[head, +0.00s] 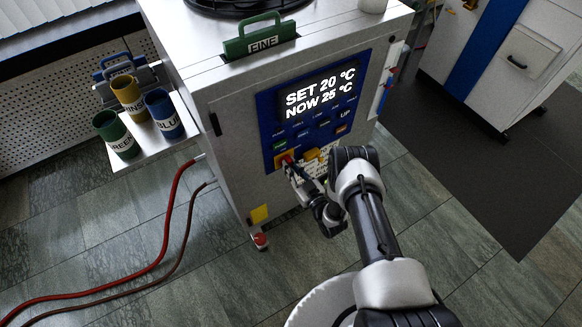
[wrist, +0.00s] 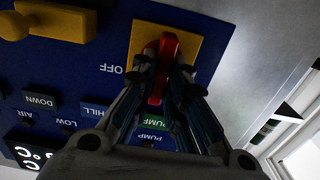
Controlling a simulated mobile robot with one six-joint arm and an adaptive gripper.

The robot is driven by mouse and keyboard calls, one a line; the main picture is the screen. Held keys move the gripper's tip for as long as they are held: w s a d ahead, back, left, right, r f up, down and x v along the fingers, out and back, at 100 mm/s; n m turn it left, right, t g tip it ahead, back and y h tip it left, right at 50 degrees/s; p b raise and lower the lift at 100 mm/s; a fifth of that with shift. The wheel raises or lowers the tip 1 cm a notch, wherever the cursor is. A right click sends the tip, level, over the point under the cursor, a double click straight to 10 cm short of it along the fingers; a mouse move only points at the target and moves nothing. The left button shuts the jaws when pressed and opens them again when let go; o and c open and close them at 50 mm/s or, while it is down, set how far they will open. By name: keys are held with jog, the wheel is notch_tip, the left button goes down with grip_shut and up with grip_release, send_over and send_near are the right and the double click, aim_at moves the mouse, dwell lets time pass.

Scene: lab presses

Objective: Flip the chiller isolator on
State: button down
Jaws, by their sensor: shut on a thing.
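The isolator is a red handle (wrist: 167,50) on a yellow square plate (wrist: 192,47), set in the blue control panel (wrist: 225,14). In the wrist view the handle lies nearly along the picture's vertical, and the word OFF shows to its left. No ON label can be read. My gripper (wrist: 163,72) is shut on the red handle, with one finger on each side. In the head view my gripper (head: 290,168) reaches the lower left corner of the panel, and it partly covers the handle and the yellow plate (head: 280,157).
A second, larger yellow handle (wrist: 60,20) sits beside the isolator. Panel buttons for PUMP, CHILL, UP and DOWN are close by. The display (head: 320,88) reads SET 20 °C, NOW 25 °C. A tray with green, yellow and blue cups (head: 158,108) juts out at left; hoses (head: 165,240) cross the floor.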

dwell(0.4)
jog(key=c, duration=1.6)
grip_release()
jog(key=v, duration=1.2)
jog(key=shift+w, duration=0.1)
